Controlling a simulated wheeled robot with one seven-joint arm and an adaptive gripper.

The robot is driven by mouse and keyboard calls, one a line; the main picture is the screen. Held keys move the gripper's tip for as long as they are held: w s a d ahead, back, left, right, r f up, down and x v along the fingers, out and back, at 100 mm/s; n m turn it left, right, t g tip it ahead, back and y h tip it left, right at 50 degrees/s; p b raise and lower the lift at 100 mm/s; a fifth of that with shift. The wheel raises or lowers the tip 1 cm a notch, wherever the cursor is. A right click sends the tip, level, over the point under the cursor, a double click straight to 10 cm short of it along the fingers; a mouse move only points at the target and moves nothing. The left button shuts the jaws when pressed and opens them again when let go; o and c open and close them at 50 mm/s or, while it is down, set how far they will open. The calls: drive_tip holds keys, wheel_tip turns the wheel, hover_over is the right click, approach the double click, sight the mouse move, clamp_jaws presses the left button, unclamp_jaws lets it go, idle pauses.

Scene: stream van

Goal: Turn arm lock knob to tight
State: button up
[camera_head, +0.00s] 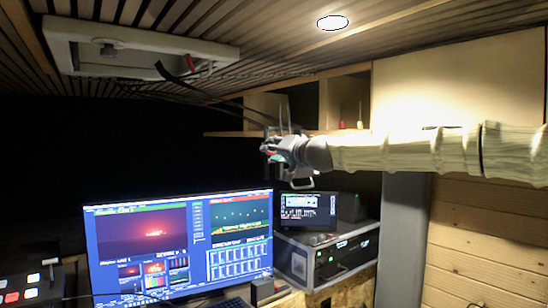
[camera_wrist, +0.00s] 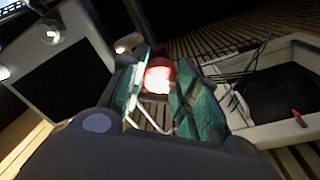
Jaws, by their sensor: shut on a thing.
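My gripper (camera_wrist: 158,98) shows in the wrist view with its two teal-padded fingers closed around a round red knob (camera_wrist: 158,76). The knob lies between the fingertips, with a bright glare on its face. In the head view my gripper (camera_head: 268,148) is at the end of my arm, reaching in from the right, above and behind the monitor. A small red patch shows at its tip there, and the gripper hides most of the knob. No tight or loose mark is readable, so I cannot tell the knob's angle.
A white-framed ceiling hatch (camera_head: 130,50) with a red handle hangs at upper left; it also shows in the wrist view (camera_wrist: 252,132). Below are a lit monitor (camera_head: 182,247) and a rack unit (camera_head: 330,257). A wooden shelf stands behind.

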drive_tip(key=m+b, duration=0.3)
drive_tip(key=m, duration=0.7)
drive_tip(key=shift+d, duration=0.1)
idle(0.4)
drive_tip(key=o, duration=1)
drive_tip(key=v, duration=1.2)
drive_tip(key=shift+f, duration=0.1)
